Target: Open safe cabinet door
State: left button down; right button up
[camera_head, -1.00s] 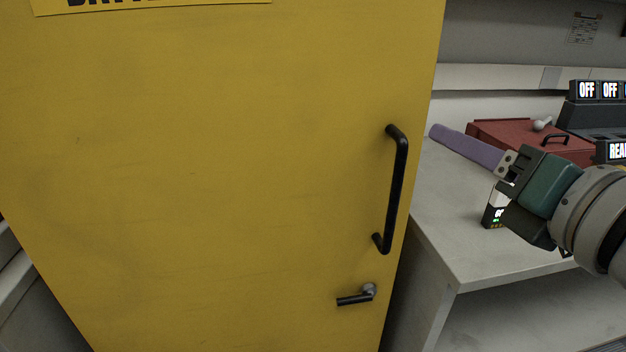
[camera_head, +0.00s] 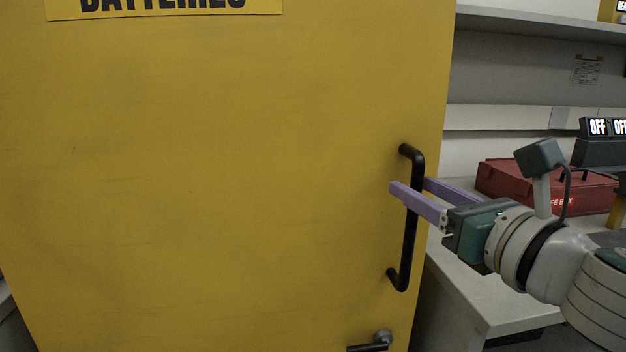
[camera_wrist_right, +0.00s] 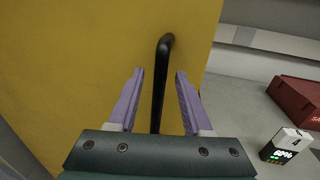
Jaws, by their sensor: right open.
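The yellow safe cabinet door (camera_head: 220,180) fills most of the head view and looks shut. A long black pull handle (camera_head: 410,235) stands upright near its right edge, and a black lever handle (camera_head: 372,343) shows partly at the bottom of the view. My right gripper (camera_head: 420,190) is open, with its purple fingers on either side of the pull handle. In the right wrist view the handle (camera_wrist_right: 161,85) runs between the two open fingers (camera_wrist_right: 158,90), with gaps showing on both sides. My left gripper is not in view.
A grey bench (camera_head: 480,300) stands to the right of the cabinet, with a red box (camera_head: 515,182) on it. A small device with a lit display (camera_wrist_right: 287,146) is on the bench. A shelf (camera_head: 540,22) hangs above.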

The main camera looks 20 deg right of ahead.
jog(key=shift+w, duration=0.75)
jog(key=shift+c, duration=0.4)
grip_shut()
dwell(0.5)
